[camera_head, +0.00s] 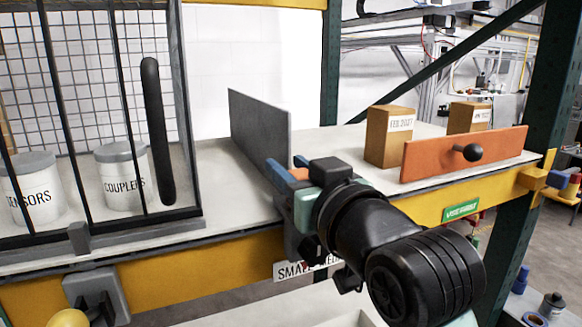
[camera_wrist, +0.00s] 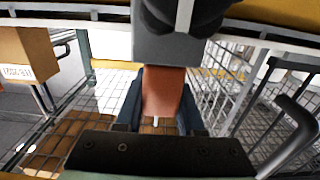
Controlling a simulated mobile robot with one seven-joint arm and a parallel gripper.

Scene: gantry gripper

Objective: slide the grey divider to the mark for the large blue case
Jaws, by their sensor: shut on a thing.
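The grey divider (camera_head: 258,130) stands upright across the shelf, between the wire cage on the left and the cardboard boxes on the right. My gripper (camera_head: 288,172) is at the divider's front end, at the shelf's front edge. In the wrist view, my gripper (camera_wrist: 160,105) is shut on a reddish-brown handle (camera_wrist: 163,90), with a dark blue finger on each side. The handle joins a grey piece (camera_wrist: 165,48) of the divider. A white label reading "SMALL" (camera_head: 290,270) shows on the shelf front below my gripper, partly hidden. No blue case is clearly visible.
The cage (camera_head: 190,110) with a black handle (camera_head: 158,130) holds white tubs (camera_head: 125,180). Cardboard boxes (camera_head: 388,138) stand behind an orange panel (camera_head: 462,154) with a black knob. Bare shelf (camera_head: 222,180) lies between cage and divider. A green label (camera_head: 461,208) is at the right.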

